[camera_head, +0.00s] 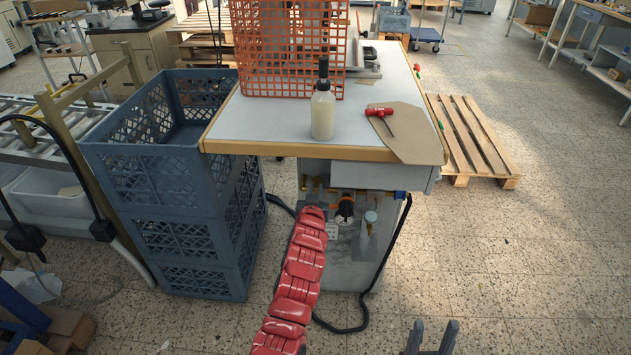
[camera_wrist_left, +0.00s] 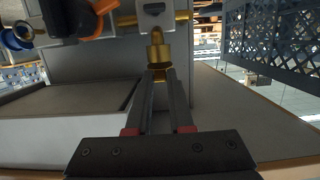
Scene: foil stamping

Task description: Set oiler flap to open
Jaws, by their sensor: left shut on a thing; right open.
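The air unit (camera_head: 345,203) with brass, orange and blue fittings is mounted under the workbench top in the head view. My red left arm reaches up to it, and its fingers are hidden there. In the left wrist view my left gripper (camera_wrist_left: 159,78) is shut on a small brass fitting (camera_wrist_left: 157,50) below a horizontal brass pipe (camera_wrist_left: 183,17). An orange-ringed dark part (camera_wrist_left: 90,18) and a blue knob (camera_wrist_left: 16,38) are to its left. I cannot tell which part is the oiler flap or how it is set. My right gripper (camera_head: 431,338) is open and empty, low at the bottom.
The workbench (camera_head: 270,125) carries an orange mesh basket (camera_head: 285,50), a bottle (camera_head: 323,108) and a red-handled tool (camera_head: 380,112). Stacked blue-grey crates (camera_head: 185,235) stand close on the left. A dark hose (camera_head: 385,255) hangs beside the unit.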

